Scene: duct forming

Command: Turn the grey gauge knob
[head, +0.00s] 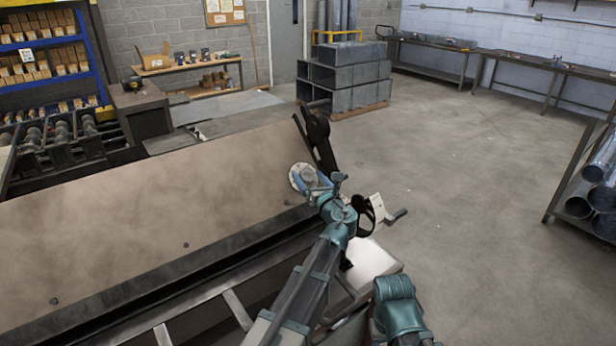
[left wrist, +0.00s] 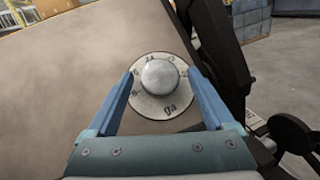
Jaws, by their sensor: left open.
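The grey gauge knob (left wrist: 160,76) is a round, domed knob at the centre of a pale dial plate (left wrist: 150,104) with numbers and the letters "ga". My left gripper (left wrist: 162,84) is open, with one blue finger on each side of the knob and a gap visible on both sides. In the head view the dial (head: 297,180) shows at the right end of the brown sheet-metal machine, partly hidden by my left gripper (head: 311,178). My right arm shows low in the head view, but its gripper fingers cannot be made out.
A black lever arm (head: 318,135) rises just behind the dial. A white part with a crank handle (head: 397,215) sits to the right of my left wrist. The wide brown bed (head: 140,215) stretches left. Open concrete floor (head: 480,180) lies to the right.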

